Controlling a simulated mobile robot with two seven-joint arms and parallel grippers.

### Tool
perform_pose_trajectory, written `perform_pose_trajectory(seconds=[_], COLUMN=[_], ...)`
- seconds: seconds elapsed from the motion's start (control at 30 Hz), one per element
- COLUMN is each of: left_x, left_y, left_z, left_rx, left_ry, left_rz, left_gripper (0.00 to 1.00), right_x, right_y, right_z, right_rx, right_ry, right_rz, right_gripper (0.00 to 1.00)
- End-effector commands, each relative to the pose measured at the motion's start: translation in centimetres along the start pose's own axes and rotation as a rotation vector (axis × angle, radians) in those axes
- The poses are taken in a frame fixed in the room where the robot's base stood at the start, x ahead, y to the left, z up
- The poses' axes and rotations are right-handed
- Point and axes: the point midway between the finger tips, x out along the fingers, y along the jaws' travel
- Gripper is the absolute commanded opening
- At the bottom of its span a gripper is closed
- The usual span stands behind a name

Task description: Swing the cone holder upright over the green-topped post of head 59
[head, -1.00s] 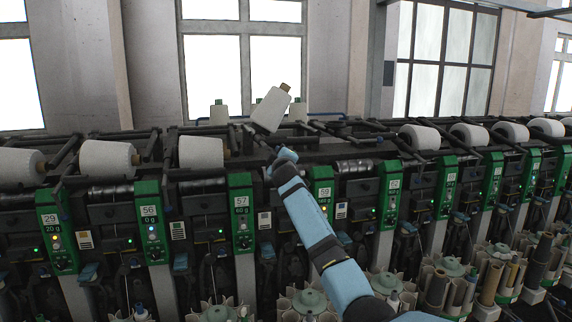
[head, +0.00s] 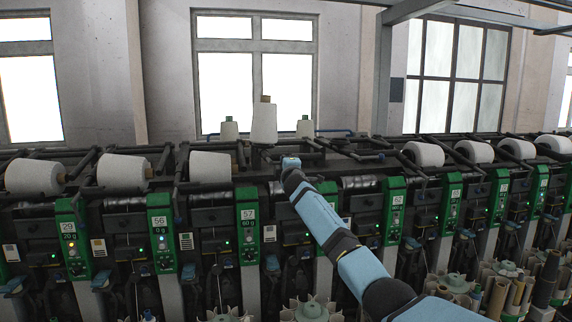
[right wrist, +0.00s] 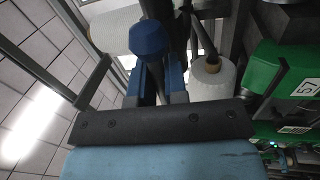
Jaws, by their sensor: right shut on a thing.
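A white yarn cone (head: 264,124) sits on the cone holder, close to upright, with its brown tube tip on top. The holder itself is largely hidden behind the machine's dark rails and my gripper. My right gripper (head: 290,163) is at the cone's lower right, shut on the holder's handle, whose shape is hard to make out. In the right wrist view, a blue rounded end (right wrist: 150,38) shows between the fingers, and a white cone surface (right wrist: 118,35) fills the upper left. The green-topped post of head 59 (head: 328,188) is partly covered by my right arm. My left gripper is out of view.
White cones lie tilted on neighbouring heads, such as one (head: 210,167) at left and one (head: 424,154) at right. Two small cones (head: 229,130) stand behind the machine. The green post of head 57 (head: 247,222) is left of my arm.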

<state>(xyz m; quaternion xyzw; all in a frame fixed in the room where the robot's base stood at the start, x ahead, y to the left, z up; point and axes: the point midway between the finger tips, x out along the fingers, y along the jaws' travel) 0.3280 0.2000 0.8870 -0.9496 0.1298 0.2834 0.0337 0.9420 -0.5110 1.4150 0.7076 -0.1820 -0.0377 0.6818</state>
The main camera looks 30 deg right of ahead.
Motion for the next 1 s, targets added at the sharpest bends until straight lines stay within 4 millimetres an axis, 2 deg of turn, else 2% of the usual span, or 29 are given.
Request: perform_pose_trajectory(seconds=[0.27,0.3,0.4,0.77,0.87,1.0], left_x=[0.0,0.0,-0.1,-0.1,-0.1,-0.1], left_y=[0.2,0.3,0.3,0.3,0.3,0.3], left_z=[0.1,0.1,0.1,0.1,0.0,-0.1], left_rx=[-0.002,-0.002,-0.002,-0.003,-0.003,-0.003], left_ry=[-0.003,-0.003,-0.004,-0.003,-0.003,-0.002], left_rz=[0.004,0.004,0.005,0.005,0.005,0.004], left_gripper=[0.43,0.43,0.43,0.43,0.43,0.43], right_x=[0.1,0.1,0.1,-0.3,-1.1,-3.1], right_y=[0.3,0.3,0.3,0.1,0.1,0.0], right_z=[0.1,0.1,0.1,0.1,0.1,0.0], right_rx=[0.004,0.004,0.004,0.002,0.001,0.000], right_ry=[-0.002,-0.002,-0.002,-0.002,-0.002,0.002], right_rz=[0.003,0.003,0.003,0.001,0.004,0.001], right_gripper=[0.00,0.18,0.38,0.38,0.38,0.38])
